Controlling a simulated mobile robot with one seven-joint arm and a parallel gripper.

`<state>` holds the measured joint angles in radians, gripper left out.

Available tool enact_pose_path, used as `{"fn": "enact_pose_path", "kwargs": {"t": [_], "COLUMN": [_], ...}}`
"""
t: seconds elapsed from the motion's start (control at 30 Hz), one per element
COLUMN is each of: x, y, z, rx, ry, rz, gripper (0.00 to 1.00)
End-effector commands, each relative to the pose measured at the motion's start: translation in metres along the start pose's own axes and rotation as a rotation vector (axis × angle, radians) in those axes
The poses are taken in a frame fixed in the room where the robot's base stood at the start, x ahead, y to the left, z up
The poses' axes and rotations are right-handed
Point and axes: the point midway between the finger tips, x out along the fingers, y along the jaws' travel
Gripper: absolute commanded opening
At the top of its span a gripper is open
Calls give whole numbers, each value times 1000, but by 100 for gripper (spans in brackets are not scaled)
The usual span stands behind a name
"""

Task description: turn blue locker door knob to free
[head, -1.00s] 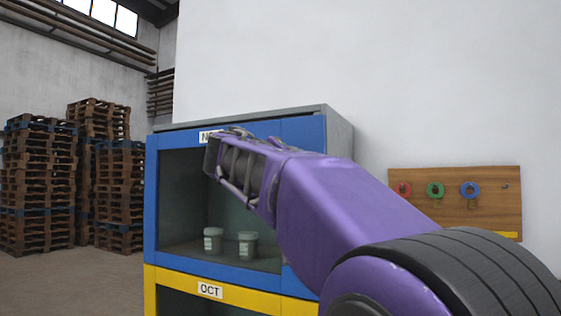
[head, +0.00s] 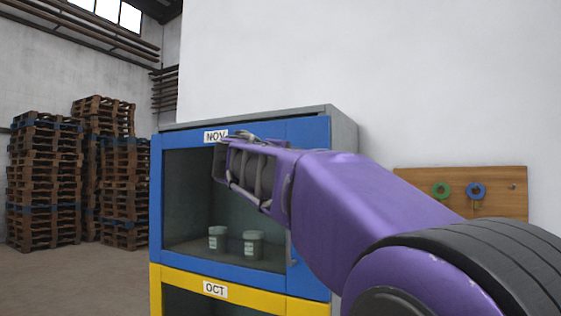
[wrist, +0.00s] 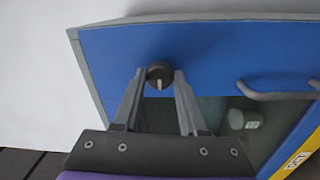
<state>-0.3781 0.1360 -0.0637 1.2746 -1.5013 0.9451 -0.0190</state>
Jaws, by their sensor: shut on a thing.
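The blue locker door (head: 224,273) labelled NOV is closed, with a dark window showing two jars inside. Its round black knob (wrist: 160,76) shows in the wrist view near the door's grey edge, with a white pointer line pointing down in that picture. My gripper (wrist: 160,73) is shut on the knob, one finger on each side of it. In the head view my gripper and purple arm cover the upper part of the door and hide the knob. A curved grey handle (wrist: 278,93) is on the door, to the right in the wrist view.
A yellow locker door (head: 245,298) labelled OCT is directly below. A wooden board (head: 500,185) with coloured rings hangs on the wall at right. Pallet stacks (head: 45,180) stand far left. Floor left of the locker is clear.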

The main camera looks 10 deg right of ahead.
Motion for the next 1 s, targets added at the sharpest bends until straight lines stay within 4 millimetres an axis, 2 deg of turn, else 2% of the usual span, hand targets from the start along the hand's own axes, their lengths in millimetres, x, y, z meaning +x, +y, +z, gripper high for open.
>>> {"fn": "enact_pose_path", "kwargs": {"t": [0.37,0.4,0.53,0.57,1.0], "x": [0,0,0,0,0], "y": [1,1,0,0,0], "z": [0,0,0,0,0], "rx": [-6,-6,-5,-5,-4], "ry": [-1,-1,-1,-1,0], "rz": [2,2,1,1,0], "gripper": [0,45,69,72,72]}}
